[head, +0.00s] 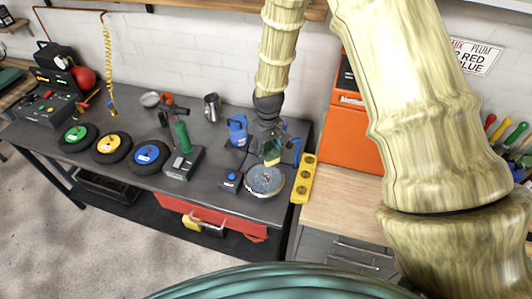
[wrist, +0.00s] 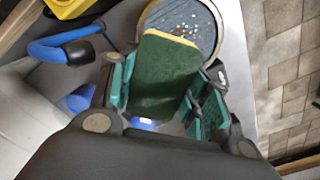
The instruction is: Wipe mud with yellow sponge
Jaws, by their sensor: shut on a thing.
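The sponge (head: 272,152) has a dark green face and a thin yellow layer along its edge. It also shows in the wrist view (wrist: 160,75), between the two green-padded fingers. My gripper (head: 268,140) is shut on the sponge, which hangs tilted just above the far part of a round dish (head: 265,188). In the wrist view the dish (wrist: 212,22) lies beyond the sponge's end and has pale specks on its blue-grey surface. I cannot tell whether the sponge touches the dish. I cannot clearly make out mud, and the sponge hides part of the dish.
A yellow socket strip (head: 303,180) stands close right of the dish. A small blue-topped box (head: 230,181) is at its left, and a blue container (head: 237,131) stands behind. A grey device with a green handle (head: 183,162) and several wheels are farther left on the dark workbench (head: 110,185).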

